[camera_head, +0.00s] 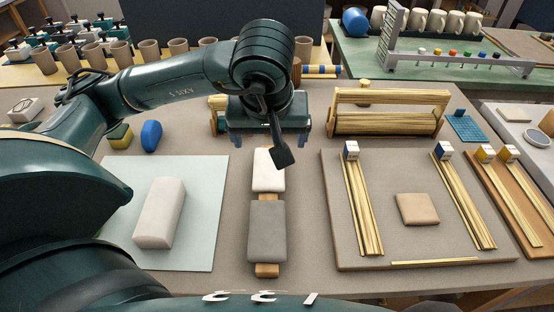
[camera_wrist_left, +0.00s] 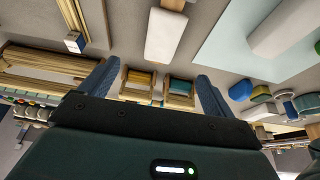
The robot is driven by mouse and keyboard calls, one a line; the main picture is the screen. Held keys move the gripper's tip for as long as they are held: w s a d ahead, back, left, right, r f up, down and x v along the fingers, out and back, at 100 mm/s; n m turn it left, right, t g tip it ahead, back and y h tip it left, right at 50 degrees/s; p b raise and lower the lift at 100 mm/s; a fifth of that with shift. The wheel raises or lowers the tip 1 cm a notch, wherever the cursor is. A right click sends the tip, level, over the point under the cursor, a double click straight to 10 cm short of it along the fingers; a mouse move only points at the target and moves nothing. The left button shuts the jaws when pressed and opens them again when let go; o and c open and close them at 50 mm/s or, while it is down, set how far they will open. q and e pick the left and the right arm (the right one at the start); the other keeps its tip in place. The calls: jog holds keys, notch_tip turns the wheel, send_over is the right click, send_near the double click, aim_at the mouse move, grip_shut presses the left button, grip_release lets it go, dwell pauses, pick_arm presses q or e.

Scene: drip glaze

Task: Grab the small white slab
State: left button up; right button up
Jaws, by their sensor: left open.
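The small white slab (camera_head: 268,178) lies on a narrow wooden piece in the middle of the table, behind a grey slab (camera_head: 267,228). In the left wrist view the white slab (camera_wrist_left: 165,34) shows at the top centre. My left gripper (camera_head: 269,137) is open and empty, just behind the white slab in the head view, with part of my arm hanging over the slab's far right. In the left wrist view the two blue fingers (camera_wrist_left: 153,80) are spread wide, with nothing between them but small wooden frames beyond. My right gripper is not in view.
A larger white block (camera_head: 160,213) lies on a pale mat (camera_head: 208,240) at left. A board (camera_head: 345,255) with wooden strips and a beige slab (camera_head: 417,209) is at right. A wooden rack (camera_head: 385,112) stands behind it. A blue oval piece (camera_head: 151,136) sits at back left.

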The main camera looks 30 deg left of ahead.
pick_arm(q)
jog(key=b, duration=0.2)
send_near(269, 166)
jog(key=shift+f, duration=0.65)
jog(key=shift+p+x, duration=0.3)
jog(key=shift+x, duration=0.55)
jog(key=x, duration=0.3)
jog(key=shift+w+a+f, duration=0.15)
jog(key=shift+w+f, duration=0.05)
jog(key=shift+f, duration=0.05)
jog(key=shift+w+a+f, duration=0.1)
jog(key=shift+w+f, duration=0.05)
jog(key=shift+f, duration=0.25)
jog(key=c, duration=1.2)
jog(key=shift+o, duration=0.2)
jog(key=shift+r, duration=0.1)
